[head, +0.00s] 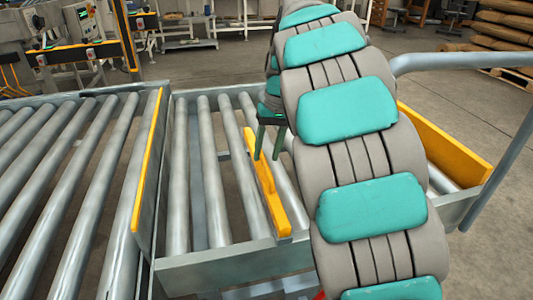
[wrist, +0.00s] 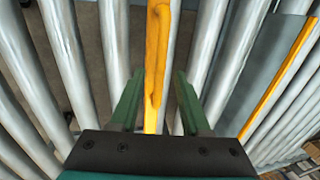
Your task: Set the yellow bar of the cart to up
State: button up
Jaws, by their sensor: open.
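The yellow bar (head: 270,197) runs lengthwise along the cart's roller bed (head: 205,150), between its rollers. Its near end is by the cart's front grey rail, and a raised part shows near its middle. I cannot tell how far it stands above the rollers. My gripper (head: 266,157) is over the far part of the bar, its green fingers pointing down. In the wrist view my gripper (wrist: 157,78) is open, with one finger on each side of the yellow bar (wrist: 157,45) and visible gaps to both. My arm hides part of the cart to the right.
A grey side plate with a yellow edge (head: 148,155) stands between the cart and the roller conveyor (head: 65,190) at left. A yellow side panel (head: 440,145) bounds the cart's right. A grey tubular handle (head: 450,62) rises at right. Open floor lies behind.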

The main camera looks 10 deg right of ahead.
jog(key=shift+a+f, duration=0.1)
jog(key=shift+f, duration=0.5)
jog(key=shift+c, duration=0.4)
grip_shut()
dwell(0.6)
